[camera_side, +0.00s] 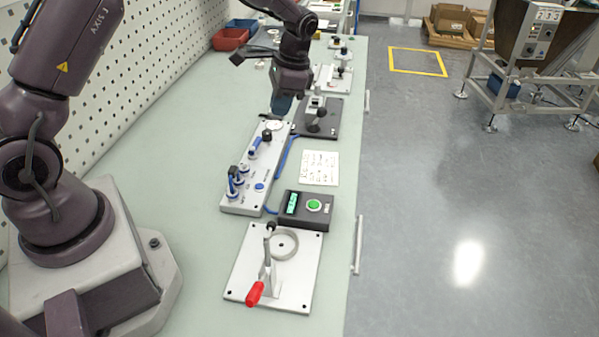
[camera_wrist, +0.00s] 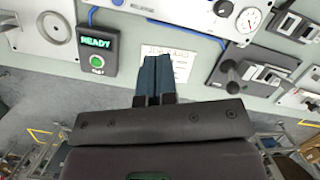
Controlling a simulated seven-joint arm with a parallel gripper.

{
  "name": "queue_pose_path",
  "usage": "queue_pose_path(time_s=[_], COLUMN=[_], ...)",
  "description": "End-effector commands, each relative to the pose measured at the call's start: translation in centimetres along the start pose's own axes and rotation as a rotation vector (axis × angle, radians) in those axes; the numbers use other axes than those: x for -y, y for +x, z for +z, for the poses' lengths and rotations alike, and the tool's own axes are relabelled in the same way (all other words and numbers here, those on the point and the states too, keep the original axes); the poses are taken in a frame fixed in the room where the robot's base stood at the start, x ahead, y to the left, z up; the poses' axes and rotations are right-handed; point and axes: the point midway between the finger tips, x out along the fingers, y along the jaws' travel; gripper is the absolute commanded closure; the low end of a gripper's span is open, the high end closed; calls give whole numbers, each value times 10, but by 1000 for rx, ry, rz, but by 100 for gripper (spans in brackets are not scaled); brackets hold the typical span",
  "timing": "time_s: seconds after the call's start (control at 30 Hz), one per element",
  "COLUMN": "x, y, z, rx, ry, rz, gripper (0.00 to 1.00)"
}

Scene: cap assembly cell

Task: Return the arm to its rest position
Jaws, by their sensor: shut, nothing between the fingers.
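My gripper (camera_side: 281,104) hangs from my arm above the far end of the grey panel in the side view, its blue fingers pointing down. In the wrist view my gripper (camera_wrist: 157,62) has its two dark blue fingers together with nothing between them. The fingertips appear over the white printed card (camera_wrist: 170,62) in that view, and look clear of the table. The side view partly hides the tips' exact height.
A plate (camera_side: 301,290) holds a red-handled clamp. Other fixtures (camera_side: 318,120) stand farther back.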

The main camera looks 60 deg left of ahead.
Motion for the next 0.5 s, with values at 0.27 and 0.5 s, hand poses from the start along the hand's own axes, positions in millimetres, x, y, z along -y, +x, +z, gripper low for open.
queue_pose_path(time_s=[0.27, 0.5], x=[-53, -103], y=[-70, -110], z=[60, 123], rx=[-157, -327], ry=[-221, -361], rz=[7, 19], gripper=[100, 100])
